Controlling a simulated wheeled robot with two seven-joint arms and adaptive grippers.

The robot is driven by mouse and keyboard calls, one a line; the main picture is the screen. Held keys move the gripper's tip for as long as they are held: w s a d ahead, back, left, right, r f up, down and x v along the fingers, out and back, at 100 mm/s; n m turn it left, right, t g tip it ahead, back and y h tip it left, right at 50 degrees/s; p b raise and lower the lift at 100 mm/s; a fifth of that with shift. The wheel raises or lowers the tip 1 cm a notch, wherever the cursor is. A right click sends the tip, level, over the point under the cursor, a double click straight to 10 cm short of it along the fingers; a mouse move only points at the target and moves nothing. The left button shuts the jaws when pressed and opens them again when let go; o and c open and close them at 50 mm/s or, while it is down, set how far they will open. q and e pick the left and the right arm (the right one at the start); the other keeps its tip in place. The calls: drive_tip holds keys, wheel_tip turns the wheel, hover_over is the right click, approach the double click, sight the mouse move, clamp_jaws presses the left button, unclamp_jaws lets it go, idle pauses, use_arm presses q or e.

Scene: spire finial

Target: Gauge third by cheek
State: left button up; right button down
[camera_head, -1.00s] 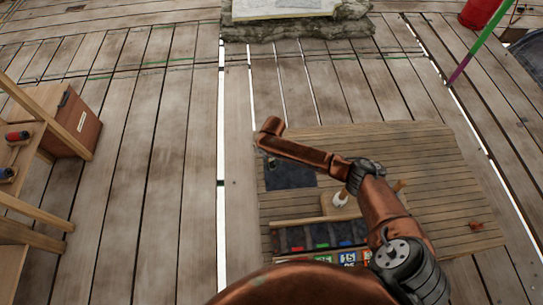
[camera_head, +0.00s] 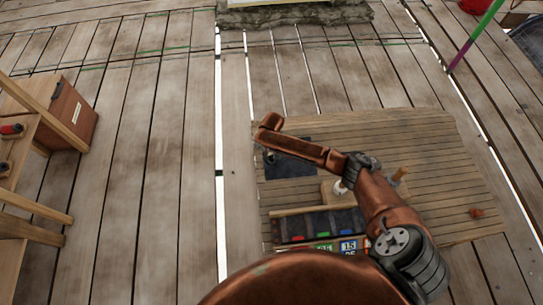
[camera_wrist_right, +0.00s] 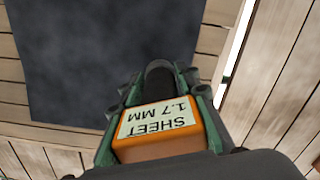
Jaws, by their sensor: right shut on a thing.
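My right gripper (camera_wrist_right: 158,82) is shut on an orange block (camera_wrist_right: 165,145). The block has a pale label reading "SHEET 1.7 MM", upside down in the right wrist view. A dark mat (camera_wrist_right: 90,60) lies beyond it; the same dark mat (camera_head: 295,168) is at the table's far left in the head view. There my right arm crosses the table and its end is over the mat's left edge; the fingers and block are too hidden to make out. A dark tray (camera_head: 345,221) with red, green and blue marks lies at the near side. My left gripper is not in view.
The slatted wooden table (camera_head: 430,140) is mostly clear at its right, with a small reddish piece (camera_head: 476,212). A wooden block with a white round piece (camera_head: 340,187) stands mid-table. Number cards (camera_head: 348,246) lie in front. A wooden shelf (camera_head: 20,150) stands left.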

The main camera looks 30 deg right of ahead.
drive_tip(key=c, duration=1.4)
unclamp_jaws()
drive_tip(key=shift+r, duration=0.1)
wheel_tip(320, 180, up, 12)
drive_tip(key=shift+f, duration=0.1)
